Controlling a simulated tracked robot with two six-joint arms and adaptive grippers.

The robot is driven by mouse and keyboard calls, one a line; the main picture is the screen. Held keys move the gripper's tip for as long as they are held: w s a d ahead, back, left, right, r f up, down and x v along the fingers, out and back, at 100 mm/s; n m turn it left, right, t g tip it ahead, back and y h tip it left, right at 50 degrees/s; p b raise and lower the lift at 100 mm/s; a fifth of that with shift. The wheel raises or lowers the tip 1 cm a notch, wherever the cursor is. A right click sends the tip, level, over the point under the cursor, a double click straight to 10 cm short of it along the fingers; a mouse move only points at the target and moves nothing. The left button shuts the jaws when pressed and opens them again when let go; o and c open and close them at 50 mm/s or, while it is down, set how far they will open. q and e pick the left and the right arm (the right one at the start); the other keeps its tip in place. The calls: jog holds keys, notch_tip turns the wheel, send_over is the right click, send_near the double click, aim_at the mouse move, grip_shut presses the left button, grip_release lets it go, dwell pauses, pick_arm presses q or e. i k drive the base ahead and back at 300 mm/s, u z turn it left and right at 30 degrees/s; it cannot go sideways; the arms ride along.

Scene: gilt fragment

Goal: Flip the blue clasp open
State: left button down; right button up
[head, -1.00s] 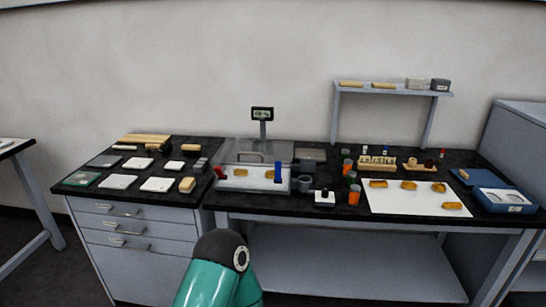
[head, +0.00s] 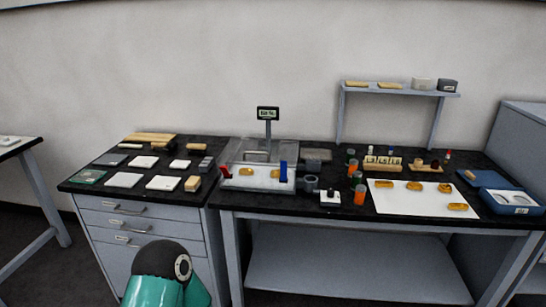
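The blue clasp (head: 283,171) stands upright at the right front of a clear-lidded case (head: 258,150) on the black bench. A red clasp (head: 226,171) is at the case's left front. Gilt pieces (head: 246,172) lie inside, on a pale floor. The lid appears lowered, with a grey handle on top. One teal arm link of mine with a dark joint shows at the bottom, well below and in front of the bench. Neither gripper is in view.
A display on a post (head: 267,114) rises behind the case. Right of the case are a grey clamp-like part (head: 310,183), orange jars (head: 360,195) and a white sheet (head: 415,208) with several gilt pieces. A shelf (head: 400,90) stands behind.

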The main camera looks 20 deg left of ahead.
aim_at(283, 163)
jog(key=z, duration=0.05)
jog(key=i, duration=1)
jog(key=u, duration=0.05)
